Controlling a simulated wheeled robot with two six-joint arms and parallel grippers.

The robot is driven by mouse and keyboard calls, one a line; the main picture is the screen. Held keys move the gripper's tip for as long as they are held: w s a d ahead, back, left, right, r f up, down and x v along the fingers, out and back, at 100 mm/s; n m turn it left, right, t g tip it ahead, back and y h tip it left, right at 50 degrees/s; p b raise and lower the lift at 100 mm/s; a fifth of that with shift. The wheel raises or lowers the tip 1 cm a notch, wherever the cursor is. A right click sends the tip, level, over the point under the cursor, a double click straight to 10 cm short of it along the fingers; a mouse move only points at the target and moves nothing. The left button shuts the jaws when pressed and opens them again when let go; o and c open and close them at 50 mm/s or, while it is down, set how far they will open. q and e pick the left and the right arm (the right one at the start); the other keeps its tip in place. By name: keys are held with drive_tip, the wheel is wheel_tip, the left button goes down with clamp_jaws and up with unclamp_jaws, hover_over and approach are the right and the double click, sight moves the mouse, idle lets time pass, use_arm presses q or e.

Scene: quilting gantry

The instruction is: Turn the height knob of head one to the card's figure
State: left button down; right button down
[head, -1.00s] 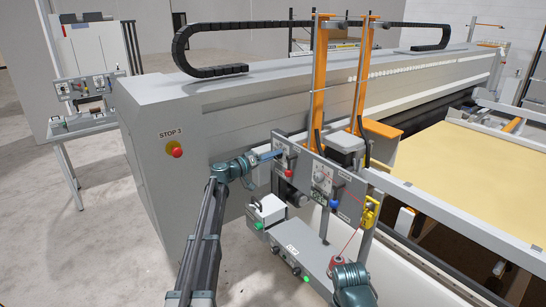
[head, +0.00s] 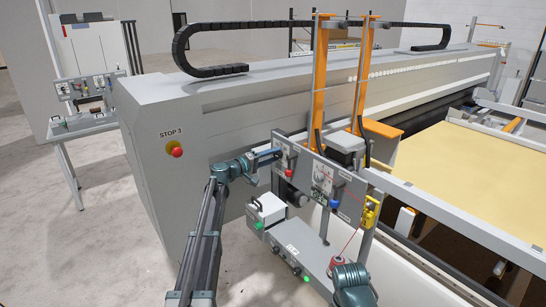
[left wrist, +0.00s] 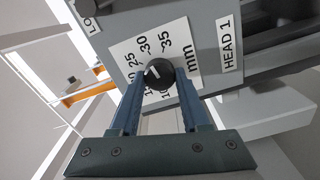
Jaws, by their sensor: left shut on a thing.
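The height knob of head one (left wrist: 160,74) is a round black knob with a short white mark, on a white dial plate (left wrist: 181,49) marked 25, 30, 35 and mm. Other figures are partly covered. A HEAD 1 label (left wrist: 230,46) sits beside it. My left gripper (left wrist: 162,82) is shut on the knob, one blue finger on each side. In the head view my left gripper (head: 276,155) reaches the panel's left end and hides the knob. I cannot tell which figure the mark meets. No card figure is readable. My right gripper's fingers do not show.
The grey head panel (head: 303,180) carries a red knob (head: 289,173) and a blue knob (head: 334,203). Below stands a grey box with green buttons. A red stop button (head: 175,150) is on the cabinet. My right wrist (head: 352,284) is at the bottom.

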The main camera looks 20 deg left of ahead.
idle(0.3)
use_arm(q)
drive_tip(key=shift+c, duration=1.9)
unclamp_jaws()
drive_tip(key=v, duration=1.3)
drive_tip(key=shift+s+a, duration=0.25)
drive_tip(key=shift+s, duration=0.05)
